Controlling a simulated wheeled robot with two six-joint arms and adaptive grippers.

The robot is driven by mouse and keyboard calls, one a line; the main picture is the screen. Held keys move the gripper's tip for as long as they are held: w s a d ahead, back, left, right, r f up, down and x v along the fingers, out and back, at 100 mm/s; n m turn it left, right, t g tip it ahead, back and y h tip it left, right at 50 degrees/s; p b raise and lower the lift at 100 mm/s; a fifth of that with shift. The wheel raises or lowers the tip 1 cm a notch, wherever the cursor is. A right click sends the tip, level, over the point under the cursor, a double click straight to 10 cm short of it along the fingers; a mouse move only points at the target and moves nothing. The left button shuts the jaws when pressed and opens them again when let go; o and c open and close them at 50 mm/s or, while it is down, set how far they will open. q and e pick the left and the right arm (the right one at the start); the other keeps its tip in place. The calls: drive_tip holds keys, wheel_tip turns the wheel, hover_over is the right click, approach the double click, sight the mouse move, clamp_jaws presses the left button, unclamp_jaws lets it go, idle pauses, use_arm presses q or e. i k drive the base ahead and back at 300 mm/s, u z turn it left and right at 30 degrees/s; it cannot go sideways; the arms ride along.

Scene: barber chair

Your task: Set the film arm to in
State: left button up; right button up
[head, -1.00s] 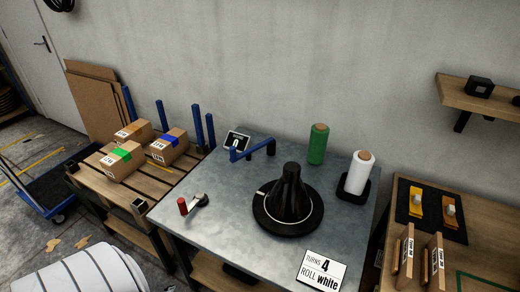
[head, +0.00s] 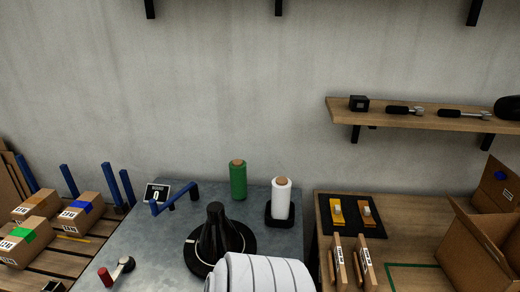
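A blue bent arm (head: 174,198), which looks like the film arm, stands at the back left of the metal table (head: 160,245). It lies to the left of a black draped, cone-shaped load (head: 216,234) on a round black turntable (head: 193,257). I cannot tell whether this arm is in or out. A green film roll (head: 238,181) stands on the table behind the turntable. A white film roll (head: 281,198) stands in a black holder to its right. A red-handled crank (head: 112,272) is at the front left. Neither gripper is in view.
A small display (head: 157,193) stands behind the blue arm. Boxes (head: 80,210) sit on a pallet table at left. A wooden bench (head: 410,240) with yellow-orange tools (head: 338,211) is at right, under a wall shelf (head: 420,117). A white segmented shape (head: 260,274) covers the table's front.

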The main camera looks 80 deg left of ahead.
sight(155, 210)
drive_tip(key=z, duration=0.15)
drive_tip(key=k, duration=1.1)
drive_tip(key=u, duration=1.35)
